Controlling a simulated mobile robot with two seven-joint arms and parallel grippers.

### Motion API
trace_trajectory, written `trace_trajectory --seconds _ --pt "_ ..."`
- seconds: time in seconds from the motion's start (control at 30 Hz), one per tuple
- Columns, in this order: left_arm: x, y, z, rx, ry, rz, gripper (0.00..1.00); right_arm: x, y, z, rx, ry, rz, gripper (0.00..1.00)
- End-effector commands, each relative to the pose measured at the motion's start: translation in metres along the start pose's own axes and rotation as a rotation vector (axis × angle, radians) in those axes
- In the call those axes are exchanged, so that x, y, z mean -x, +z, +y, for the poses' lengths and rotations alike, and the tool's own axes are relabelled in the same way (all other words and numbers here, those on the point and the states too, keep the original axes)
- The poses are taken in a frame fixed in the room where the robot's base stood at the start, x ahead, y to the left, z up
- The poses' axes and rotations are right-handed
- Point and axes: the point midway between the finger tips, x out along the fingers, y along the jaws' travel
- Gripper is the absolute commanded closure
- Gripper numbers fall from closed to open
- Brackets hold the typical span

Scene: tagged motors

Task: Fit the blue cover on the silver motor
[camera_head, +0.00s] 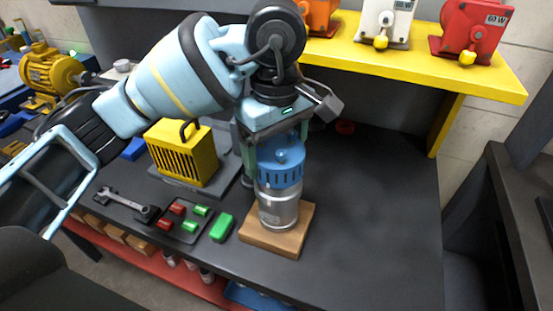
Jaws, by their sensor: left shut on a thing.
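The silver motor (278,212) stands upright on a square wooden base (290,243) on the dark bench. The blue cover (281,162) is directly above it, upright and in line with it. Its slotted lower edge meets or overlaps the motor's top; I cannot tell whether it is fully seated. My left gripper (274,150) comes down from above and is shut on the blue cover, with a finger showing at its left side. The gripper hides part of the cover's top. My right gripper is not in view.
A yellow slotted cover (182,152) stands left of the motor. A wrench (127,203), a tray (184,222) of red and green pieces and a green block (221,228) lie nearby. A yellow shelf (425,65) holds tagged motors behind. The bench's right side is clear.

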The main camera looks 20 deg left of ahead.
Motion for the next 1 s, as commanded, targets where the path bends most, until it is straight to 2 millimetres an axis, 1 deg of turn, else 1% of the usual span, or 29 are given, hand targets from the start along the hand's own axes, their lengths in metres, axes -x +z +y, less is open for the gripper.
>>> trace_trajectory --seconds 0.03,0.1,0.2,0.47,0.6,0.63,0.7,0.77,1.0 --pt "-0.011 0.002 -0.001 -0.003 -0.005 -0.003 0.5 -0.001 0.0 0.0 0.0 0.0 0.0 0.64" --pt "-0.018 0.001 -0.001 -0.002 -0.004 -0.002 0.5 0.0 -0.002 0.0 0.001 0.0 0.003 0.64" --pt "-0.024 0.001 -0.001 -0.002 -0.002 0.0 0.5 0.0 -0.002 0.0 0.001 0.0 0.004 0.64" --pt "-0.025 0.002 0.0 -0.002 -0.001 0.0 0.5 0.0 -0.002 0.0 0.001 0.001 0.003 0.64" --pt "-0.029 0.001 0.0 -0.002 -0.002 -0.001 0.5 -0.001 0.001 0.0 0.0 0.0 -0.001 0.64" --pt "-0.03 0.002 -0.001 -0.002 -0.003 -0.001 0.17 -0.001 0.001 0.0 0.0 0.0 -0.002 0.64" --pt "-0.029 0.002 -0.001 -0.002 -0.002 0.0 0.08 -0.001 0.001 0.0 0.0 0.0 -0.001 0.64" --pt "-0.029 0.002 -0.001 -0.002 -0.002 0.0 0.0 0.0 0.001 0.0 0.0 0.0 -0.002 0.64" --pt "-0.028 0.002 -0.001 -0.002 -0.002 0.0 0.0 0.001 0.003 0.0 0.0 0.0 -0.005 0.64"
